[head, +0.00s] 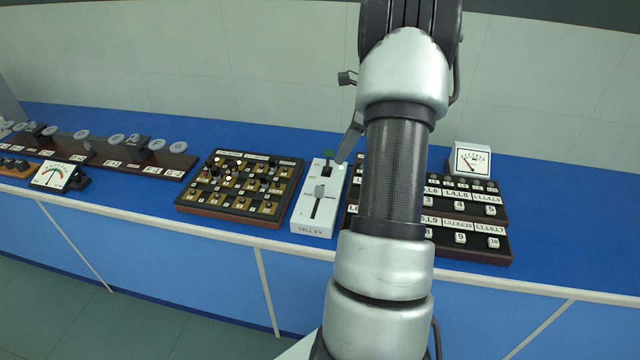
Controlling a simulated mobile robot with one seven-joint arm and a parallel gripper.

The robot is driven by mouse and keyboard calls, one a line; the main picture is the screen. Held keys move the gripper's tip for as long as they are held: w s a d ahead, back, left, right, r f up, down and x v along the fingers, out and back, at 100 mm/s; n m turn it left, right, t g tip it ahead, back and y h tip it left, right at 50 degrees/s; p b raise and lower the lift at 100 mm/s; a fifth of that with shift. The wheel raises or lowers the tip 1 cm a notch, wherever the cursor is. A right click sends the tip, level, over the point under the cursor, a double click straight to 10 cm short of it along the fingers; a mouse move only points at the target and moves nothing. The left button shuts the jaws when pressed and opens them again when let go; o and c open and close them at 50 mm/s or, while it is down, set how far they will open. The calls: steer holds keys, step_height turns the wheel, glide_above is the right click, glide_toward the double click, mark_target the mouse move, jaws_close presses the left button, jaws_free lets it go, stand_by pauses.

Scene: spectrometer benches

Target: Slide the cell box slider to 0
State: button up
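The cell box (312,226) is a white box on the blue bench, left of my arm, with lettering on its front face too small to read surely. A grey slider knob (320,191) sits at the upper end of the dark slot that shows on its top. Farther back on the box are a dark square part and a green piece (328,154). The scale marks are not readable. Part of my gripper (346,146) shows beside my arm, near the box's back right corner. The rest is hidden behind the arm, so its opening and any contact are not visible.
A dark board with brass blocks (240,186) stands close on the left. A dark labelled panel (470,245) is on the right, partly behind my arm, with a meter (471,159) behind it. Farther left are a resistor-like rack (170,166) and another meter (54,175).

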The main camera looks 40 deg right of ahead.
mark_target(320, 188)
steer(key=x, duration=1.5)
steer(key=shift+f+p, duration=0.25)
steer(key=shift+p, duration=0.05)
jaws_close()
